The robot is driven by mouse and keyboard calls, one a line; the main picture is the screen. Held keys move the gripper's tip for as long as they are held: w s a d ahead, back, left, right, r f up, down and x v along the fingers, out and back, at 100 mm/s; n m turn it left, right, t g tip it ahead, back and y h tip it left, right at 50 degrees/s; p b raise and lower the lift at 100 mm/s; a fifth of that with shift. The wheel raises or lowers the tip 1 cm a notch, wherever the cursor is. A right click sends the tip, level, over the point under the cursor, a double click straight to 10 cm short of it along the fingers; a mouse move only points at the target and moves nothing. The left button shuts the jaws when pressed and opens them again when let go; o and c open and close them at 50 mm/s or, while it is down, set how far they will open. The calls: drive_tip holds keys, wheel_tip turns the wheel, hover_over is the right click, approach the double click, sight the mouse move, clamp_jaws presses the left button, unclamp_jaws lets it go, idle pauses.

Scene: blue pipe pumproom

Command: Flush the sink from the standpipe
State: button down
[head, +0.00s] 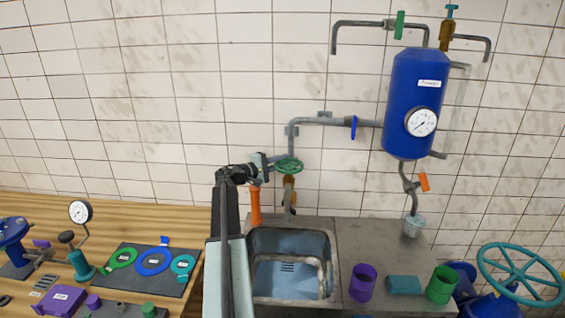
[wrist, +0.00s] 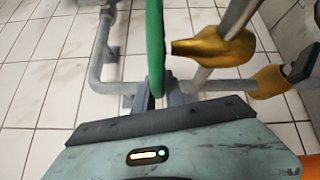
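The green handwheel (head: 289,167) sits on the pipe above the sink (head: 250,262), close to the wall. My gripper (head: 270,163) reaches up to the left side of this wheel. In the wrist view the green wheel (wrist: 155,45) appears edge-on, and my gripper's two dark fingers (wrist: 159,88) lie close against both sides of its rim. The gripper looks shut on the rim. A brass valve body (wrist: 225,47) sits right of the wheel in the wrist view. The sink basin shows no clear sign of water.
A pipe with a blue lever (head: 353,127) runs to the blue tank (head: 412,95) with a gauge (head: 421,121). A large teal handwheel (head: 487,262) stands at right. A wooden bench (head: 150,218) is at left.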

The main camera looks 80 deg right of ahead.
drive_tip(key=shift+a+n+t+h, duration=0.3)
drive_tip(key=shift+n+t+h, duration=0.1)
drive_tip(key=shift+n, duration=0.1)
drive_tip(key=shift+w+n+t+h, duration=0.2)
drive_tip(key=shift+n+t+h, duration=0.1)
drive_tip(key=shift+t+h, duration=0.15)
drive_tip(key=shift+d, duration=0.1)
drive_tip(key=c, duration=1.4)
unclamp_jaws()
drive_tip(key=shift+w, duration=0.1)
drive_tip(key=v, duration=0.7)
drive_tip(key=shift+w+a, duration=0.2)
drive_tip(key=shift+a, duration=0.15)
